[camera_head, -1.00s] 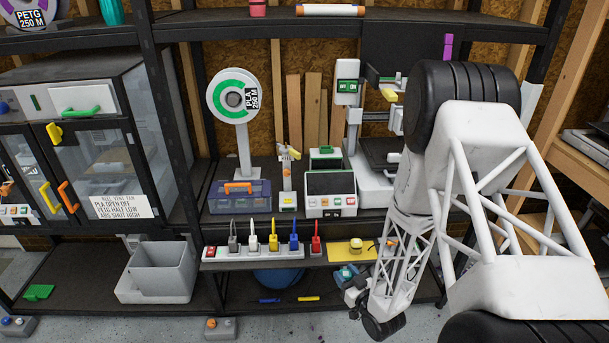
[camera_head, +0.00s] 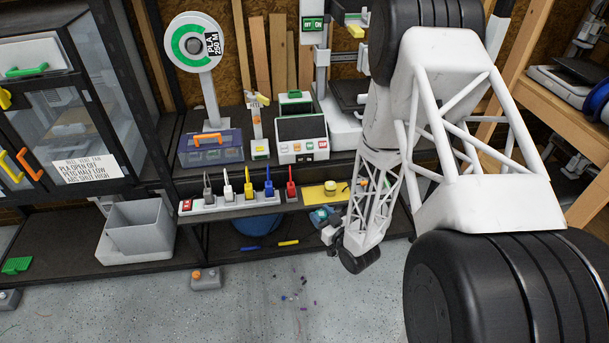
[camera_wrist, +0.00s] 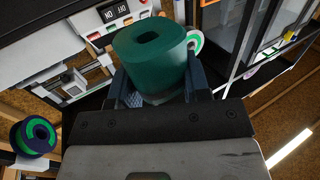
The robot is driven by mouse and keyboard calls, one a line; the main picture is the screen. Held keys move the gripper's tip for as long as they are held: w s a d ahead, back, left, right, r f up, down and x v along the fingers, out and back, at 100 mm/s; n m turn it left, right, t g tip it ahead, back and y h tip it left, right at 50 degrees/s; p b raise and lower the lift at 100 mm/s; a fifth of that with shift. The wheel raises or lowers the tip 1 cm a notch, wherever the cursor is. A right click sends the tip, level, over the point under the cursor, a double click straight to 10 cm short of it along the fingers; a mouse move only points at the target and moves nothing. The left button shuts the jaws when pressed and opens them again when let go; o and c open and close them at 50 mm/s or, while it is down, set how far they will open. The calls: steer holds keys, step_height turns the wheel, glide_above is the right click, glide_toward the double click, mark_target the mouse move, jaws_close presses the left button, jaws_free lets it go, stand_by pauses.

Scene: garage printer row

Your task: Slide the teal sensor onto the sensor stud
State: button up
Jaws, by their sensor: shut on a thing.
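The teal sensor (camera_wrist: 152,55) is a thick cylinder with a dark slot in its end face, large in the wrist view. My gripper (camera_wrist: 160,92) is shut on it, with a dark blue finger on each side. In the head view my gripper (camera_head: 325,222) is small and partly hidden, with a teal patch at its end, just in front of the yellow panel (camera_head: 313,196) on the front ledge. A small yellow knob-like piece (camera_head: 330,187) stands on that panel. I cannot pick out the sensor stud for sure in either view.
A grey strip (camera_head: 237,201) with several coloured upright pieces lies left of the yellow panel. Behind it are a blue box (camera_head: 208,152) and a white control unit (camera_head: 298,148). A grey bin (camera_head: 140,232) is on the lower shelf. The floor in front is mostly clear.

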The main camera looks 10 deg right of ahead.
steer(key=w+d+r+m+t+h, duration=0.1)
steer(key=w+d+r+m+h, duration=0.15)
steer(key=w+r, duration=1.1)
step_height(320, 180, up, 21)
steer(key=m+h, duration=0.1)
steer(key=h, duration=0.2)
glide_above(255, 94)
steer(key=shift+a+f+t, duration=0.15)
steer(key=shift+a+t, duration=0.1)
steer(key=shift+t, duration=0.05)
steer(key=shift+f, duration=2.35)
steer(key=shift+f, duration=0.25)
steer(key=shift+f, duration=0.95)
